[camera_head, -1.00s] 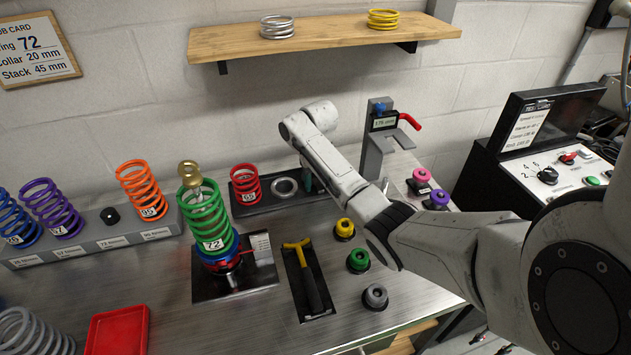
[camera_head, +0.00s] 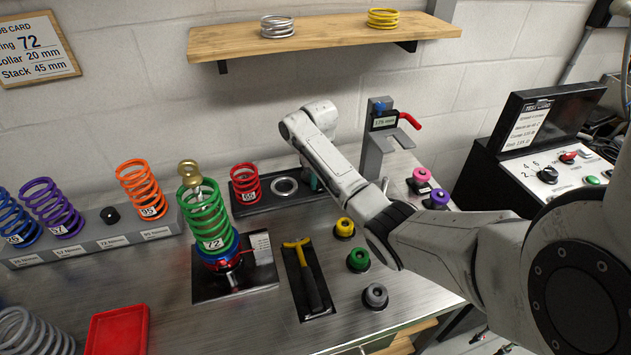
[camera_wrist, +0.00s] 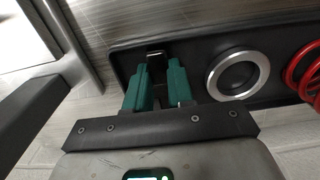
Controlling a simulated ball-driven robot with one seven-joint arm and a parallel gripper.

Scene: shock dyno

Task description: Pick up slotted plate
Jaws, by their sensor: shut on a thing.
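In the wrist view my gripper (camera_wrist: 158,82) has its green fingers shut on a small dark piece, which I take to be the slotted plate (camera_wrist: 156,57). Only its end shows between the fingertips; the slot is hidden. The piece is at the end of a black tray (camera_wrist: 202,42), beside a silver ring (camera_wrist: 238,74). I cannot tell whether it still touches the tray.
A red spring (camera_head: 246,185) stands at the tray's left end. A grey gauge stand with a red lever (camera_head: 410,121) rises behind my arm. The green spring assembly (camera_head: 207,217) and a yellow-handled tool (camera_head: 308,275) are left of my arm. Coloured knobs (camera_head: 358,259) stand near my forearm.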

